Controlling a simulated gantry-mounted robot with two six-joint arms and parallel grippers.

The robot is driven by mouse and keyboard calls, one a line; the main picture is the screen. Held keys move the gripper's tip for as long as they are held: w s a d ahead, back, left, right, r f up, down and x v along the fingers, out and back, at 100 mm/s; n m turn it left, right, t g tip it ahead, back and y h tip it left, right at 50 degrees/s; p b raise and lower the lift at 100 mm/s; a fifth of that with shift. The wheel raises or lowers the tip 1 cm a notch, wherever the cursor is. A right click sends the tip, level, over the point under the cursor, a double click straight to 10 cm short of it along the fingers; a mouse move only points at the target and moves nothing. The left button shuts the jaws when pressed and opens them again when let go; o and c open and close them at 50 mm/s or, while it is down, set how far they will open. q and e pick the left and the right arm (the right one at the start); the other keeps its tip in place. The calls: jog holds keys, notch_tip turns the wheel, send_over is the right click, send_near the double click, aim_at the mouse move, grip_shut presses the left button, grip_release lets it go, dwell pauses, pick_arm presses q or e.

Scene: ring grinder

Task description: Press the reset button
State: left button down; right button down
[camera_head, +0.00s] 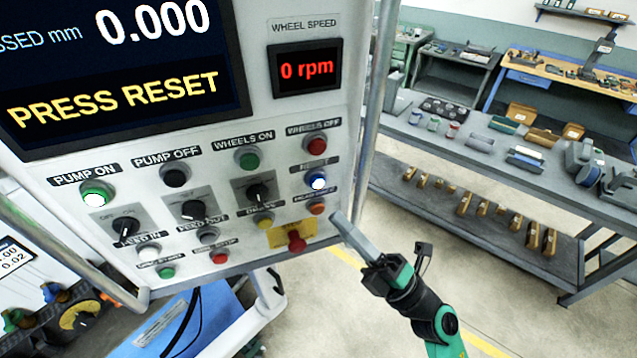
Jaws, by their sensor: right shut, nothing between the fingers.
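The reset button (318,181) is a round blue-white button on the right side of the control panel, under a small dark label. It looks lit. The panel's screen (120,70) reads "PRESS RESET" in yellow. My right gripper (340,222) is shut and empty. Its fingers point up and left towards the panel's lower right edge, below and slightly right of the reset button, and look apart from it. My left gripper is not in view.
A red emergency stop (296,241) on a yellow plate sits left of my right gripper's tip. A red button (316,208) is just below reset. A metal rail (374,110) runs along the panel's right side. A grey workbench (480,150) with parts stands behind.

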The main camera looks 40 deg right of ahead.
aim_at(315, 180)
jog(key=shift+w+d+b, duration=0.1)
jog(key=shift+w+d, duration=0.3)
jog(key=shift+w, duration=0.45)
jog(key=shift+w+d+b, duration=0.1)
jog(key=shift+w+d, duration=0.35)
jog(key=shift+w, duration=0.35)
jog(key=shift+w+d+b, duration=0.1)
jog(key=shift+w+d, duration=0.3)
jog(key=shift+w, duration=0.45)
jog(key=shift+w, duration=0.15)
jog(key=shift+w+d, duration=0.2)
jog(key=shift+w, duration=0.05)
jog(key=shift+w+d, duration=0.25)
jog(key=shift+w, duration=0.2)
dwell(0.7)
jog(key=shift+s+a, duration=0.1)
jog(key=shift+s+a+p, duration=0.35)
jog(key=shift+s, duration=0.4)
